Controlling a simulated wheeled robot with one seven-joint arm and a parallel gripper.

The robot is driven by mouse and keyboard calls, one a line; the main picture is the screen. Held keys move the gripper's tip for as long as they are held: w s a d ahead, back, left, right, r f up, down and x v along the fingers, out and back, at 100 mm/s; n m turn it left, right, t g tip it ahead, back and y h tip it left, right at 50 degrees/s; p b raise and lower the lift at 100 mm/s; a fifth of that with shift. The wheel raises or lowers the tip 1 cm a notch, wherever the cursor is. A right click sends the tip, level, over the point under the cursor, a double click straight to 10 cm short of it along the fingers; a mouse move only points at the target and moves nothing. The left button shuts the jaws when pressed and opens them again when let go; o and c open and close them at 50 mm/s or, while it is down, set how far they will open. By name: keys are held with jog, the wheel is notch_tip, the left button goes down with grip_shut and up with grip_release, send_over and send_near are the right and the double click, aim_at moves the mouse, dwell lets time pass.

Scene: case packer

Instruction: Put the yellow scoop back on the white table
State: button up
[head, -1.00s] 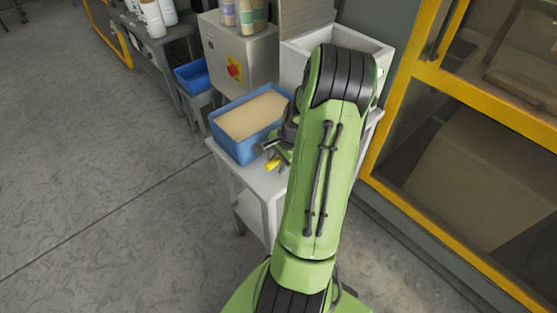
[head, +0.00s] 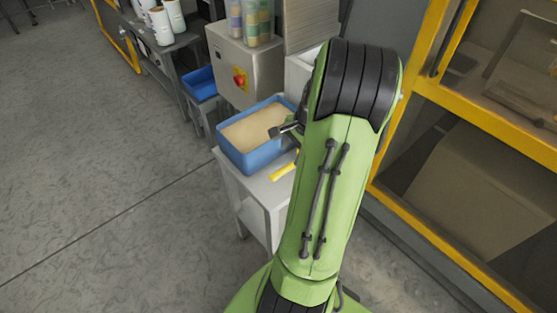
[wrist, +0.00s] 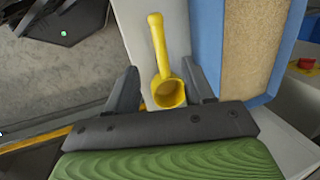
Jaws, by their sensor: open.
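The yellow scoop (wrist: 168,88) lies on the white table, with its round bowl nearest my gripper and its handle pointing away in the wrist view. In the head view the scoop (head: 284,172) shows on the white table (head: 262,190), in front of the blue bin and partly hidden by my green arm. My gripper (wrist: 165,84) is open. In the wrist view its two dark fingers stand apart on either side of the scoop's bowl. In the head view part of my gripper (head: 285,130) shows above the bin's edge, clear of the scoop.
A blue bin (head: 262,157) filled with tan material stands on the table beside the scoop. A grey control box (head: 243,62) with a red knob and a white box (head: 300,70) stand behind. A yellow-framed machine (head: 395,110) is at the right.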

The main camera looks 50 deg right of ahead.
jog(key=w+a+r+n+h, duration=0.1)
jog(key=w+a+r+n, duration=0.1)
jog(key=a+r+n, duration=0.5)
jog(key=w+a+r+n, duration=0.2)
jog(key=a+r+n, duration=0.2)
jog(key=a, duration=0.8)
jog(key=s+a+r+n+t, duration=0.2)
jog(key=s+a+r+n, duration=0.1)
jog(key=s+a+n, duration=0.6)
jog(key=a, duration=0.3)
jog(key=shift+s+n+y, duration=0.25)
jog(key=shift+n+y, duration=0.05)
jog(key=shift+y, duration=0.1)
jog(key=shift+r, duration=0.2)
